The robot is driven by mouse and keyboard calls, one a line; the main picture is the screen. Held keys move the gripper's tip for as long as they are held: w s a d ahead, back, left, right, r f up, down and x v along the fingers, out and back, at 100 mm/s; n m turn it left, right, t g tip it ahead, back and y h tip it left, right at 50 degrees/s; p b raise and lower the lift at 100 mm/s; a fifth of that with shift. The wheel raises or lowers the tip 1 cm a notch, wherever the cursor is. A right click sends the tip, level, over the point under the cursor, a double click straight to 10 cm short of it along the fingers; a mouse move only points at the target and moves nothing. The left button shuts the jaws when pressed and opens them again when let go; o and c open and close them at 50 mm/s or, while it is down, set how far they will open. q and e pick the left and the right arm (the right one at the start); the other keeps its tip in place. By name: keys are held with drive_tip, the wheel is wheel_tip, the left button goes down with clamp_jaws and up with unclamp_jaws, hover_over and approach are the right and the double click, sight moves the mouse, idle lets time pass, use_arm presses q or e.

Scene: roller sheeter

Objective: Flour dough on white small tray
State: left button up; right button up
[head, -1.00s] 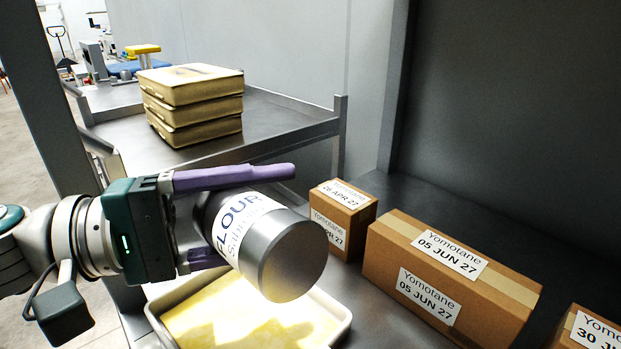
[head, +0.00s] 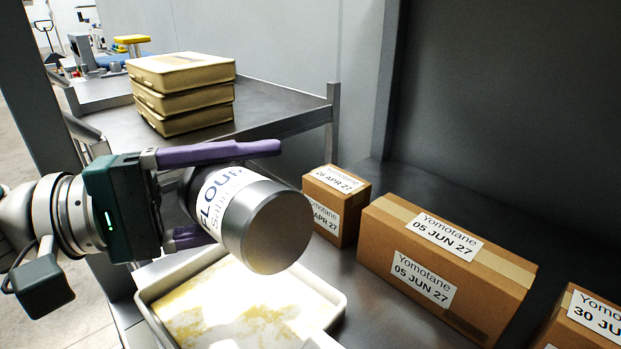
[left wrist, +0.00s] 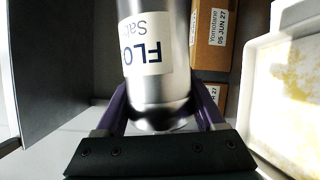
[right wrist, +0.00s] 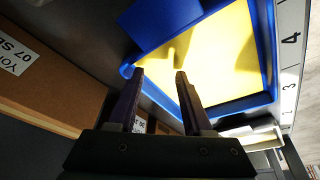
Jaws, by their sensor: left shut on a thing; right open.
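A grey metal flour shaker (head: 262,225) with a white "FLOUR" label is held tilted by my left gripper (head: 232,195), its capped end pointing right and down toward the viewer. In the left wrist view the shaker (left wrist: 155,60) sits between the purple fingers (left wrist: 158,110). Below it in the head view is the white small tray (head: 333,305) with yellow dough (head: 190,310), now largely covered by white patches. The tray also shows in the left wrist view (left wrist: 255,100). My right gripper (right wrist: 160,85) is open and empty near a blue tray (right wrist: 140,35) holding a yellow sheet (right wrist: 215,55).
Cardboard boxes stand right of the white tray: a small one (head: 337,205), a long one (head: 445,265), and another (head: 590,318) at the edge. Stacked tan cases (head: 180,95) sit on the metal table (head: 275,108) behind. A box (right wrist: 45,80) lies left in the right wrist view.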

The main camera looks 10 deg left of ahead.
use_arm(q)
drive_tip(key=shift+r, duration=0.1)
use_arm(e)
drive_tip(key=shift+r, duration=0.1)
use_arm(q)
drive_tip(key=s+d+p, duration=0.2)
drive_tip(key=shift+s+d+r, duration=0.1)
drive_tip(key=shift+d, duration=0.3)
use_arm(e)
drive_tip(key=shift+r, duration=0.85)
use_arm(q)
drive_tip(key=shift+s+d, duration=0.25)
drive_tip(key=shift+d, duration=0.1)
use_arm(e)
drive_tip(key=shift+r, duration=0.1)
use_arm(q)
drive_tip(key=shift+w+a+f+b, duration=0.3)
drive_tip(key=shift+w+a+b, duration=0.2)
drive_tip(key=shift+a+b, duration=0.1)
use_arm(e)
drive_tip(key=shift+f, duration=0.7)
use_arm(q)
drive_tip(key=shift+w+a, duration=0.2)
drive_tip(key=shift+a, duration=0.1)
use_arm(e)
drive_tip(key=shift+f, duration=0.1)
use_arm(q)
drive_tip(key=shift+r, duration=0.15)
